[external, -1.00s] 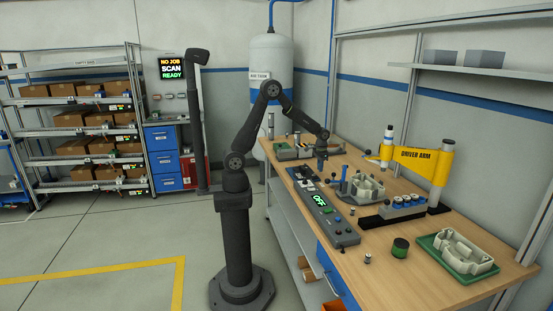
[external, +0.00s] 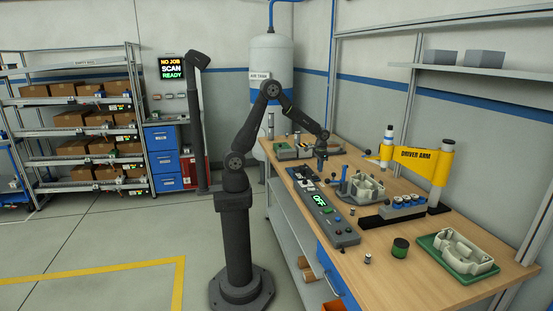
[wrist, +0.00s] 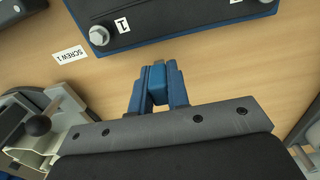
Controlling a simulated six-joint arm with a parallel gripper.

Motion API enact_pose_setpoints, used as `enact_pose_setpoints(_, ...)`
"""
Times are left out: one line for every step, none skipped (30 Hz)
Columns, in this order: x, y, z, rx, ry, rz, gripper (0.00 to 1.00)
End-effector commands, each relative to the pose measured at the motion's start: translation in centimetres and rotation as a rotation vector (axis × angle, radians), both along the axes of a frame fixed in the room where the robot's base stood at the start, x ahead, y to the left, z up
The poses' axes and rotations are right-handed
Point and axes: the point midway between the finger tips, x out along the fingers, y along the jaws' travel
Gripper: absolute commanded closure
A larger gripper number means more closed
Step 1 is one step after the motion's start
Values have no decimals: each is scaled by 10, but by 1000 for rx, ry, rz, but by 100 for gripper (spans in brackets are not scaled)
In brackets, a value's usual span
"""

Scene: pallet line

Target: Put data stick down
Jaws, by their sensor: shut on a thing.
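In the wrist view my gripper (wrist: 158,78) has its blue fingers closed on a small blue block, the data stick (wrist: 157,92). The stick sits between the two fingers, over the wooden bench top. In the external view my gripper (external: 321,156) points down above the far part of the bench (external: 399,266). The stick is too small to make out there. I cannot tell how far it is above the surface.
A dark box with a bolt and a "1" label (wrist: 122,24) is near the fingertips. A "SCREW 1" label (wrist: 69,56) lies beside it. A fixture with a black knob (wrist: 38,125) is at left. The control panel (external: 345,237) shows OFF. The yellow driver arm (external: 424,163) stands right.

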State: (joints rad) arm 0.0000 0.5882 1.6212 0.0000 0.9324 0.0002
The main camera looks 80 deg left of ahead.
Motion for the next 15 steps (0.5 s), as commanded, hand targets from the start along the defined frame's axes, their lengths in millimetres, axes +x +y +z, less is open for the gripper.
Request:
enact_pose_setpoints(-2,0,3,0,-2,0,100)
enact_pose_setpoints(-4,0,6,0,-3,0,100)
enact_pose_setpoints(-8,1,10,0,-3,0,100)
enact_pose_setpoints(-12,1,14,0,-4,0,100)
enact_pose_setpoints(-16,1,18,0,-3,0,100)
enact_pose_setpoints(-23,2,25,0,-4,0,100)
enact_pose_setpoints(-29,2,30,0,-4,0,100)
enact_pose_setpoints(-35,2,35,0,-5,0,100)
enact_pose_setpoints(-43,3,43,0,-6,0,100)
enact_pose_setpoints(-50,3,48,0,-5,0,100)
enact_pose_setpoints(-57,4,53,0,-5,0,100)
enact_pose_setpoints(-66,4,59,0,-6,1,100)
enact_pose_setpoints(-73,4,64,0,-6,1,100)
enact_pose_setpoints(-80,5,68,0,-5,1,100)
enact_pose_setpoints(-90,5,74,0,-5,1,100)
